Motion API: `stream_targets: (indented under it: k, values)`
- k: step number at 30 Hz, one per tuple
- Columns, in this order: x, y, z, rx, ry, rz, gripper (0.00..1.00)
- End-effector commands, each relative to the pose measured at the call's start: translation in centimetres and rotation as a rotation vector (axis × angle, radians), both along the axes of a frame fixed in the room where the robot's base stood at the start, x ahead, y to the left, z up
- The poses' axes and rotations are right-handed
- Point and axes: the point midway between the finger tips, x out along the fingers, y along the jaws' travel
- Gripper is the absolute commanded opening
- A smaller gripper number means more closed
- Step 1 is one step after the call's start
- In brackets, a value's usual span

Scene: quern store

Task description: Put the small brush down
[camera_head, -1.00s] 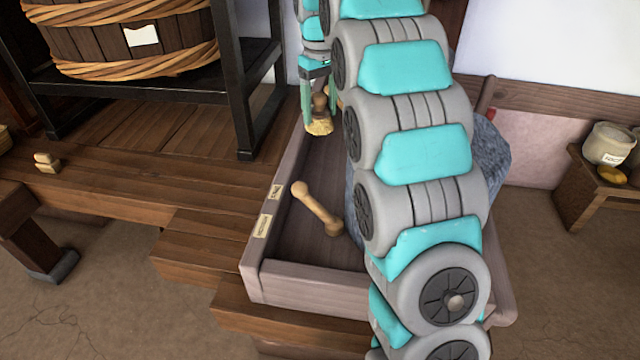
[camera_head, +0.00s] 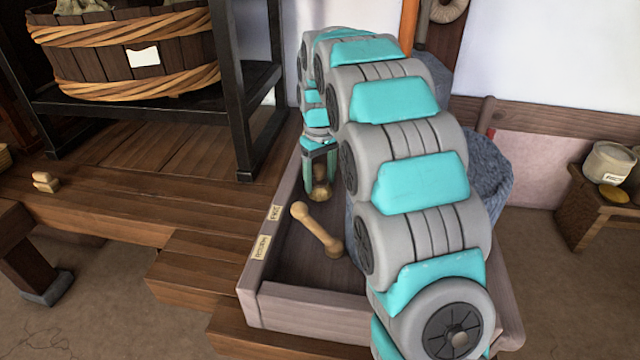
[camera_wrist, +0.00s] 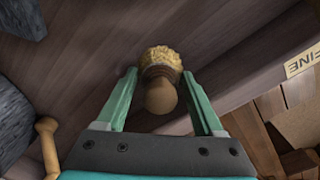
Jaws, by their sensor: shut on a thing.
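The small brush (camera_head: 321,190) has a brown wooden handle and pale yellow bristles. My gripper (camera_head: 319,172) is shut on it, low inside the far left part of the wooden tray (camera_head: 315,308). In the wrist view the brush (camera_wrist: 161,72) sits between the two green fingers of my gripper (camera_wrist: 159,76), bristles toward the top of the picture, above the dark tray floor. I cannot tell whether the bristles touch the floor. My arm covers the right part of the tray in the head view.
A wooden pestle-like piece (camera_head: 318,230) lies in the tray near the brush. Grey rough stone (camera_head: 490,170) stands at the right. A black rack (camera_head: 232,90) stands behind left.

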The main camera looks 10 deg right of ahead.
Motion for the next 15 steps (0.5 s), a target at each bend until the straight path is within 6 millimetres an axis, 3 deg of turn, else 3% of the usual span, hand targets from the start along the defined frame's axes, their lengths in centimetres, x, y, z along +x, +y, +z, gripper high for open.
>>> stream_targets:
  k: [4, 14, 15]
  values:
    - [-0.2, 0.0, -2.0, 0.000, 0.005, 0.000, 0.24]
    - [-0.1, 0.0, -2.2, 0.000, 0.002, 0.000, 0.24]
    - [-0.1, 0.0, -2.1, 0.000, 0.002, 0.000, 0.73]
